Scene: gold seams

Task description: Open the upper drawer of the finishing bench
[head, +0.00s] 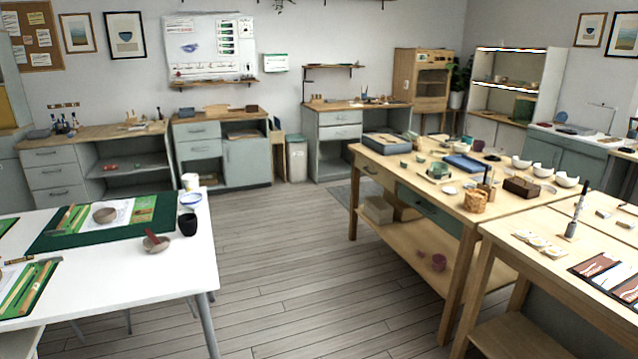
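Several benches with drawers stand along the back wall; I cannot tell which is the finishing bench. The left bench (126,132) has a stack of grey drawers, its upper drawer (50,156) shut. The middle bench (236,115) has grey drawers beside a door, its upper drawer (197,131) shut. The right bench (375,104) has two pale drawers over an open space, its upper drawer (340,117) shut. The large wooden table (400,154) also has shut drawers under its top. Neither of my grippers is in view.
A white table (120,275) with a green mat and bowls stands at front left. The wooden table and another workbench (505,229) fill the right side. Clear wooden floor (270,230) runs between them towards the back benches. A grey bin (297,160) stands between two benches.

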